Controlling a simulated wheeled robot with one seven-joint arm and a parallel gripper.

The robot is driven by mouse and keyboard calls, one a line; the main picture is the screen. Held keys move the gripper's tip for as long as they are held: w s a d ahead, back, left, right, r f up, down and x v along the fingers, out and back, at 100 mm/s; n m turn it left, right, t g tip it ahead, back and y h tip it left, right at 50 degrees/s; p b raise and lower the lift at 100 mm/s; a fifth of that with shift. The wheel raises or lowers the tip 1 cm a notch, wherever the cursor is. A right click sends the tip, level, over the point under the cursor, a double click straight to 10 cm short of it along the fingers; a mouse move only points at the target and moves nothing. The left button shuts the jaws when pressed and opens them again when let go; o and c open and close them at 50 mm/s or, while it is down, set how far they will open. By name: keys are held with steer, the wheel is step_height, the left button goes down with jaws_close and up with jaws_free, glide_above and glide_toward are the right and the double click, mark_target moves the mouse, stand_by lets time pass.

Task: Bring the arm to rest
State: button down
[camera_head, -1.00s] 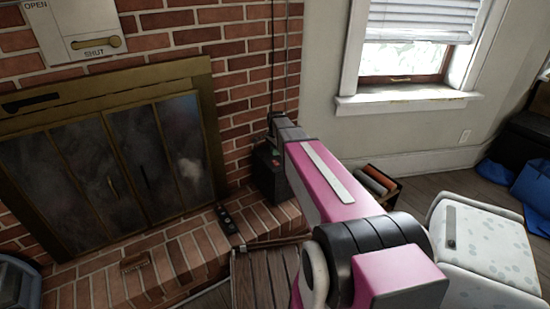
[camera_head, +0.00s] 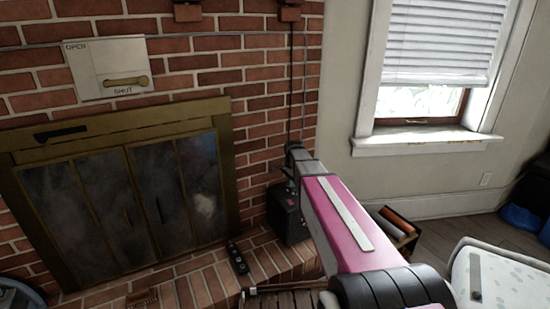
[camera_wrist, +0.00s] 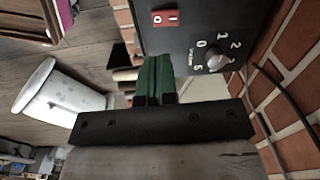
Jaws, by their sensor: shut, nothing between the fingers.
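My gripper (camera_wrist: 153,78) shows in the wrist view as two dark green fingers, shut together with nothing between them. In the head view my pink and black arm reaches from the lower right toward the brick corner, and the grey arm end hides most of the gripper. The gripper is close to a black box (camera_wrist: 195,28), which has a red switch and a numbered dial. The same black box stands on the hearth in the head view (camera_head: 287,216). I cannot tell whether the fingers touch it.
The brick hearth (camera_head: 205,285) and fireplace doors (camera_head: 125,205) lie to the left. A small dark object (camera_head: 237,258) lies on the hearth. A wooden box with rolls (camera_head: 398,230) stands right of the arm. A white dotted thing (camera_head: 508,275) is at lower right. A black cable (camera_wrist: 285,95) runs beside the bricks.

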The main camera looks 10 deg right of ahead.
steer(key=s+f+n, duration=0.3)
steer(key=s+n, duration=0.3)
steer(key=s, duration=0.6)
steer(key=s+f+n, duration=0.2)
steer(key=s+n, duration=0.5)
steer(key=s, duration=0.6)
steer(key=m+t, duration=0.1)
steer(key=m, duration=1.3)
glide_toward(289, 201)
steer(key=shift+y, duration=0.3)
steer(key=f, duration=0.5)
steer(key=w+f, duration=0.1)
steer(key=f, duration=0.1)
steer(key=shift+f, duration=0.25)
